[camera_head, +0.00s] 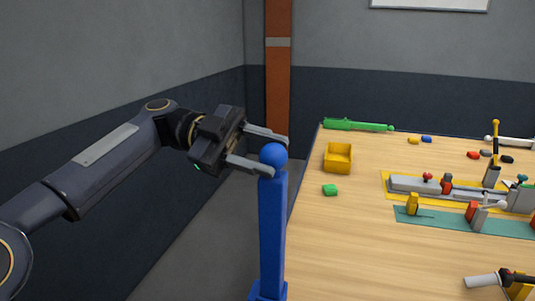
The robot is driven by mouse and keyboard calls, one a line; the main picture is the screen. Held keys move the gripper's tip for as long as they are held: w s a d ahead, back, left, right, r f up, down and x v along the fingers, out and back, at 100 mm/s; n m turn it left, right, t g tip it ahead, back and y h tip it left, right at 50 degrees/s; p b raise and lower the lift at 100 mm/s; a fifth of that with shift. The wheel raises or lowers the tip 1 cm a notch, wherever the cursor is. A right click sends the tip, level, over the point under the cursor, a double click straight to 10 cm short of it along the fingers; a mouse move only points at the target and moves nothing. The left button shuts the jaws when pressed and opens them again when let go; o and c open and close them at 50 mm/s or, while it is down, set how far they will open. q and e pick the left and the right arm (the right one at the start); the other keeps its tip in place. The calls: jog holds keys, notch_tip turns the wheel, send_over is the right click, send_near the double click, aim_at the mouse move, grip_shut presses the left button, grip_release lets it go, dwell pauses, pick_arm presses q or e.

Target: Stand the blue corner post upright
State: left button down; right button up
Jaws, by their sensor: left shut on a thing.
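The blue corner post (272,230) stands upright in front of the table's left edge, with a round blue ball (273,155) on top and a wider foot at the bottom of the picture. My left gripper (277,155) comes in from the left at the post's top. Its two fingers lie on either side of the top, and it is shut on the post near the ball. The foot is cut by the picture's lower edge, so what it rests on is hidden.
The wooden table (350,245) fills the right. An orange pillar (278,80) stands behind.

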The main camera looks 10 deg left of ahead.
pick_arm(q)
jog(key=c, duration=1.2)
grip_release()
jog(key=shift+w+a+f, duration=0.1)
jog(key=shift+a+f, duration=0.05)
jog(key=shift+a, duration=0.05)
jog(key=o, duration=0.3)
jog(key=shift+a, duration=0.35)
jog(key=shift+v, duration=3.7)
pick_arm(e)
jog(key=shift+a+f, duration=0.1)
jog(key=shift+a, duration=0.1)
